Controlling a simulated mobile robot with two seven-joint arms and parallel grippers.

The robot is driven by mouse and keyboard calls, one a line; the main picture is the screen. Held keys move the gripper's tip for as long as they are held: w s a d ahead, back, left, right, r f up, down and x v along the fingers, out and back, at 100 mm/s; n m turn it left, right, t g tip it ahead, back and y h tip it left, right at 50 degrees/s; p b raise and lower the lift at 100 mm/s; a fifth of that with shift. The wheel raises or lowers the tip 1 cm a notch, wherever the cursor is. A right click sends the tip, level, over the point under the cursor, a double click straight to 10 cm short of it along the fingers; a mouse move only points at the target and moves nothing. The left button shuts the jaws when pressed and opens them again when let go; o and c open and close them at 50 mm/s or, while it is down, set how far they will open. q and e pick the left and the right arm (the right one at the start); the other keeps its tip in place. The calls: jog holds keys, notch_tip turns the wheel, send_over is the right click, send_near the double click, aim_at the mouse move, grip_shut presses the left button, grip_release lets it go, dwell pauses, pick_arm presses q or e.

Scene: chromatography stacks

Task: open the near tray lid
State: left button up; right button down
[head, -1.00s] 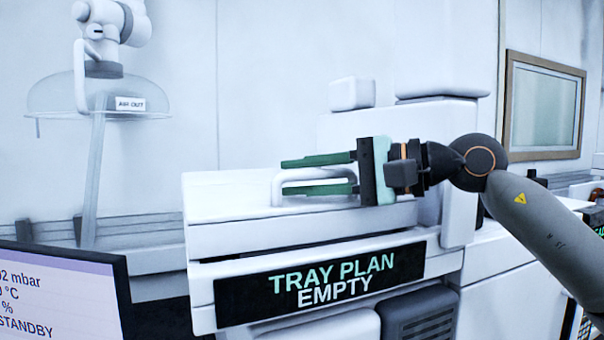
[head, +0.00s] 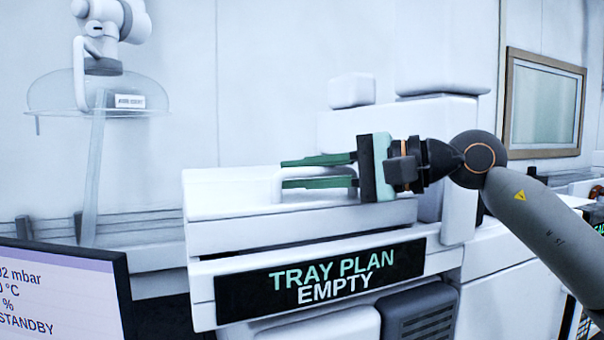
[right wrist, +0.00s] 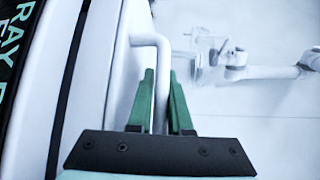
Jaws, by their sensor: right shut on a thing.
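The near tray lid (head: 230,205) is a white slab lying flat on the white unit, above the TRAY PLAN EMPTY sign (head: 340,278). A white bar handle (right wrist: 150,40) stands out from it and shows between the green fingers in the right wrist view. My right gripper (head: 283,174) reaches in from the right with its fingers level. It is shut on the handle, one finger on each side; the fingers hide most of the bar in the head view. My left gripper is out of view.
A taller white housing (head: 460,165) stands right behind my right gripper, with a small white block (head: 351,93) near it. A clear dome (head: 60,95) under a white jointed arm is at the left. A screen (head: 60,300) fills the lower left corner.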

aim_at(292, 191)
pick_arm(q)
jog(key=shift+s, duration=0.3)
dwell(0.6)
pick_arm(e)
jog(key=shift+r+p, duration=0.35)
jog(key=shift+p, duration=0.2)
jog(key=r+p, duration=0.1)
jog(key=r+m+h+p, duration=0.1)
jog(key=p, duration=0.1)
jog(key=shift+w+a+r+p, duration=0.1)
jog(key=shift+w+r+p, duration=0.1)
jog(key=shift+w+p, duration=0.15)
pick_arm(q)
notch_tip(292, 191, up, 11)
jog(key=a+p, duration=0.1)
jog(key=p, duration=0.6)
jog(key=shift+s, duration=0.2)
pick_arm(e)
jog(key=w+a+r+m+g+h, duration=0.1)
jog(key=w+r+m+g+h, duration=0.1)
jog(key=w+r, duration=0.2)
jog(key=shift+a+r+g, duration=0.2)
jog(key=shift+r+g, duration=0.2)
jog(key=shift+r, duration=0.35)
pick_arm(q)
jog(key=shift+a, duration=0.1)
pick_arm(e)
jog(key=shift+w, duration=0.15)
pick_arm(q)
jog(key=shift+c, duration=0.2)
